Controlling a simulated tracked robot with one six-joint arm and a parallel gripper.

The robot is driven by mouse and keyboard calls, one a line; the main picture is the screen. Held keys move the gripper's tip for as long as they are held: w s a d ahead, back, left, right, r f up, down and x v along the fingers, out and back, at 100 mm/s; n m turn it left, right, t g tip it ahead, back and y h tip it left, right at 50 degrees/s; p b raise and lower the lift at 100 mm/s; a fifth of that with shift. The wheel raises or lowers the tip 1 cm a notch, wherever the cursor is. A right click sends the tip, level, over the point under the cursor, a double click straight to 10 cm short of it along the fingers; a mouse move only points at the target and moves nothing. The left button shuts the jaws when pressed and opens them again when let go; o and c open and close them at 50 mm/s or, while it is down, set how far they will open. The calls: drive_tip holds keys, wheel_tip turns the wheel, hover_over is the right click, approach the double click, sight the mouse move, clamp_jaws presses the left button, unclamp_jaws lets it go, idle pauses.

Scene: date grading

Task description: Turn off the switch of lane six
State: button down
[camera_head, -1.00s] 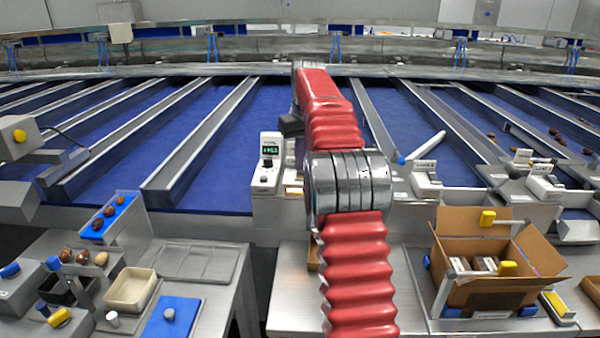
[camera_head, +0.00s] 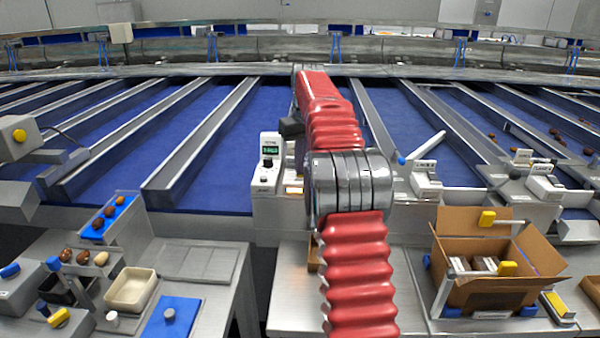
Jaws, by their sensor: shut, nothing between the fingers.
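A white-topped switch box (camera_head: 426,182) stands right of my arm, at the front of the blue lanes. A white lever (camera_head: 428,145) with a blue end rises from it. Two similar labelled boxes stand further right, one at the front (camera_head: 545,186) and one behind it (camera_head: 522,160). Their labels look like lane names, but I cannot read the numbers surely, so I cannot tell which is lane six. My red arm rises through the middle of the view. My gripper's fingers do not show; the arm hides that region. A dark block sticks out left of the arm.
A white unit with a green display (camera_head: 269,147) stands just left of my arm. An open cardboard box (camera_head: 487,295) sits on the right table. Left are a cream tray (camera_head: 131,288) and a blue pad (camera_head: 171,320). Metal rails (camera_head: 205,140) divide the blue lanes.

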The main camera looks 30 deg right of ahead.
drive_tip(key=shift+f, duration=0.3)
idle(0.4)
wheel_tip(320, 180, up, 7)
idle(1.1)
idle(0.4)
